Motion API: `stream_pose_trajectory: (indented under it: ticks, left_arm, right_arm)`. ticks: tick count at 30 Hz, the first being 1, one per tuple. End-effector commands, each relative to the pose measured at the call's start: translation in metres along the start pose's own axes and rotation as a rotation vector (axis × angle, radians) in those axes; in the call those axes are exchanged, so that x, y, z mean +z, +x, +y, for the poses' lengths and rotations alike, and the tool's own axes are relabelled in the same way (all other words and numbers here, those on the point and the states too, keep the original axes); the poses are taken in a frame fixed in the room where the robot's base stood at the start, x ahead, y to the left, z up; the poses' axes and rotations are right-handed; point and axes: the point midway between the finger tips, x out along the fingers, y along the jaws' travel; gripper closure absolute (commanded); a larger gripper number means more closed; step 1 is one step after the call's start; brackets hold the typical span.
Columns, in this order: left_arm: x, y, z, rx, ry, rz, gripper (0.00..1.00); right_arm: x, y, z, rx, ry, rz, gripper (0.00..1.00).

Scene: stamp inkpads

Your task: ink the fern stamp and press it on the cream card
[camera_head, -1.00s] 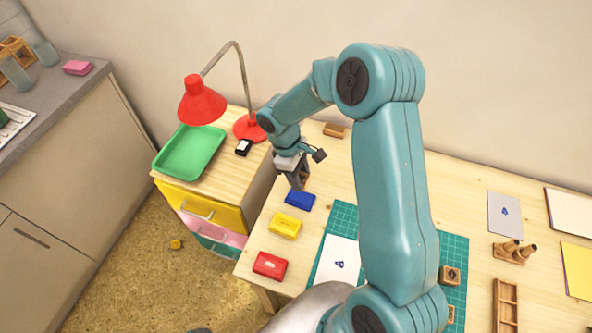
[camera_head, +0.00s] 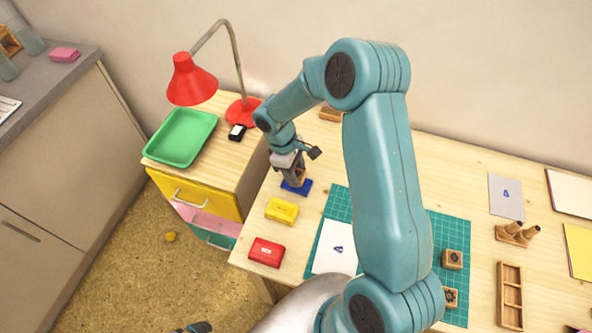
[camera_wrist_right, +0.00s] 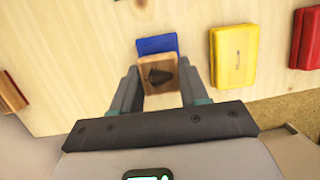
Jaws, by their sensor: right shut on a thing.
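My right gripper (camera_head: 294,179) is shut on a wooden stamp block (camera_wrist_right: 160,86) with a dark leaf-like picture on its top, which looks like the fern. The stamp is over the blue inkpad (camera_head: 302,189), whose far part shows beyond it in the right wrist view (camera_wrist_right: 157,44). I cannot tell for sure whether stamp and pad touch. A pale card (camera_head: 330,258) with a small blue mark lies on the green cutting mat (camera_head: 340,203), partly behind my arm. My left gripper is not clearly in view.
A yellow inkpad (camera_head: 281,211) and a red inkpad (camera_head: 267,252) lie in a row towards the front. Two other stamps (camera_head: 452,260) (camera_head: 450,297) sit on the mat's right side. A grey card (camera_head: 505,197), a wooden holder (camera_head: 517,234) and a compartment tray (camera_head: 510,296) lie farther right.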

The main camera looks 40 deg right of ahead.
Motion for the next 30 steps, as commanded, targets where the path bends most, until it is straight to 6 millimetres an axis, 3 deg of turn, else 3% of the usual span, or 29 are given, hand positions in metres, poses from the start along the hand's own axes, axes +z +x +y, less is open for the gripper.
stream_pose_trajectory:
  ticks: [30]
  left_arm:
    - [-0.0002, 0.0066, -0.0024, 0.0, 0.0, 0.0, 0.0]
  right_arm:
    - [-0.0019, 0.0076, -0.0002, 0.0, 0.0, 0.0, 0.78]
